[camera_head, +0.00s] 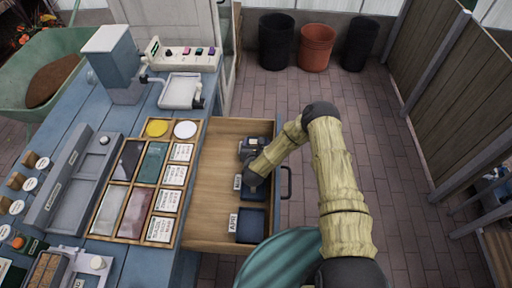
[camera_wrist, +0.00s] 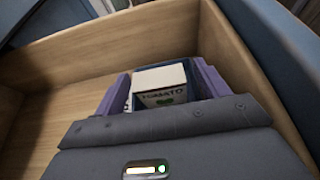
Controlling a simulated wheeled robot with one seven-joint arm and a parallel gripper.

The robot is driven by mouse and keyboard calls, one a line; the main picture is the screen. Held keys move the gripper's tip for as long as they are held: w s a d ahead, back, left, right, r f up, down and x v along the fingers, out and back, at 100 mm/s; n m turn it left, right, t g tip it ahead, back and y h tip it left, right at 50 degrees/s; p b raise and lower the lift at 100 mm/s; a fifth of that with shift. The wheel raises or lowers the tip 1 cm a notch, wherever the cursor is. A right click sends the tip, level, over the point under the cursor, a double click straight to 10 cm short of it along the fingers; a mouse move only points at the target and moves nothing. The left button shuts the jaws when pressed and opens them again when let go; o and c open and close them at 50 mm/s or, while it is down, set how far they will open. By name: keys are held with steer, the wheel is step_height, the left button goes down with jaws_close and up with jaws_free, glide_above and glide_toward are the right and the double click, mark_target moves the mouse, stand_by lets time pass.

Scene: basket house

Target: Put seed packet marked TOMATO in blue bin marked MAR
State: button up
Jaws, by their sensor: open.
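The seed packet marked TOMATO (camera_wrist: 162,95) shows in the wrist view, pale on top with a green mark below the lettering. It stands between the purple fingers of my gripper (camera_wrist: 160,92), which are open on either side of it. A little blue shows around the packet. In the head view my gripper (camera_head: 250,180) is down in the open drawer, over the blue bin (camera_head: 256,194) whose small white label is too small to read surely. The packet is hidden there by my gripper. A second blue bin (camera_head: 251,226), labelled APR, stands nearer in the drawer.
The wooden drawer (camera_head: 205,215) is pulled out, its left part bare. Left of it, the blue bench (camera_head: 65,130) carries a sectioned wooden tray (camera_head: 122,239) of packets and cards. Several pots stand at the back, including a terracotta one (camera_head: 316,47). The brick floor on the right is mostly clear.

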steer(key=b+v, duration=0.1)
steer(key=v, duration=1.1)
steer(key=shift+r, duration=0.2)
steer(key=shift+w, duration=0.1)
steer(key=w+d+r+n+g+y, duration=0.1)
steer(key=d+r+n+g+y, duration=0.3)
steer(key=n, duration=0.7)
steer(key=w+r+n+g, duration=0.1)
steer(key=r+n, duration=0.6)
steer(key=n, duration=0.4)
steer(key=s+d+r+n+g+h, duration=0.1)
steer(key=s+d+r+n+g, duration=0.2)
steer(key=s+d+r+n, duration=0.4)
steer(key=s+d+r+n+g+h, duration=0.2)
steer(key=s+d+r+n, duration=0.4)
steer(key=s, duration=0.4)
steer(key=shift+s+d+r+n+g+h, duration=0.35)
steer(key=shift+r+n+g, duration=0.2)
steer(key=shift+n, duration=0.15)
